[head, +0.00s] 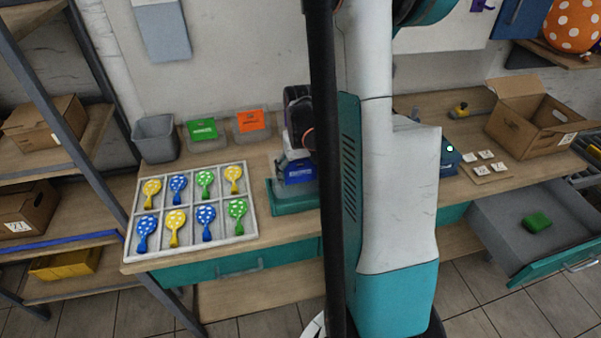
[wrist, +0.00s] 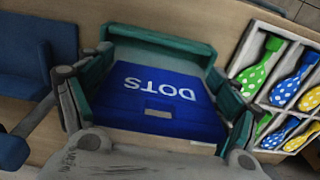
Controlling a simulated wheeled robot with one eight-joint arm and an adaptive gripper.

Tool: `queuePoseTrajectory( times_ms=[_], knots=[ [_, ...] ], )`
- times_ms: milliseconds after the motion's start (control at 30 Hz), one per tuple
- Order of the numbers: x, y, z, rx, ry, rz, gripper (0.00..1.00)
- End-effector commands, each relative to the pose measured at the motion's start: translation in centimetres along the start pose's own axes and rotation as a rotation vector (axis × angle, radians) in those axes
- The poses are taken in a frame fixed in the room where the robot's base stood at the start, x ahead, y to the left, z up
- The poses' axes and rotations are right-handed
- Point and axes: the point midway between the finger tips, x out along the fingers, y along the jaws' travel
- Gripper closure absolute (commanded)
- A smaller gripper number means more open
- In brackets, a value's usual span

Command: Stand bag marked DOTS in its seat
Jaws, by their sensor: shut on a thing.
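The blue bag marked DOTS (wrist: 160,98) fills the middle of the wrist view, its lettering upside down there. My gripper (wrist: 160,66) is shut on it, with a finger on either side. In the head view the blue bag (head: 299,174) is below my gripper (head: 298,158), at a teal holder (head: 292,207) on the bench. A teal edge (wrist: 160,38) runs just beyond the bag in the wrist view. I cannot tell whether the bag's bottom rests in the holder.
Green (head: 203,129) and orange (head: 251,121) bags stand behind, beside a grey bin (head: 156,139). An open carton (head: 530,128) is at right, above an open drawer (head: 500,222). My column hides the bench's middle.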

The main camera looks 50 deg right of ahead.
Motion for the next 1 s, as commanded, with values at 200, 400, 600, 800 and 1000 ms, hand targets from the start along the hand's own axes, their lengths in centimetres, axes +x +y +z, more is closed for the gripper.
queuePoseTrajectory(
  times_ms=[200, 400, 600, 800, 1000],
  knots=[
    [2.0, 0.0, 0.0, 0.000, 0.000, 0.000, 0.31],
    [3.6, 0.0, 0.0, 0.000, 0.000, 0.000, 0.31],
    [4.7, 0.0, 0.0, 0.000, 0.000, 0.000, 0.31],
    [4.7, 0.0, 0.0, 0.000, 0.000, 0.000, 0.31],
    [4.7, 0.0, 0.0, 0.000, 0.000, 0.000, 0.02]
  ],
)
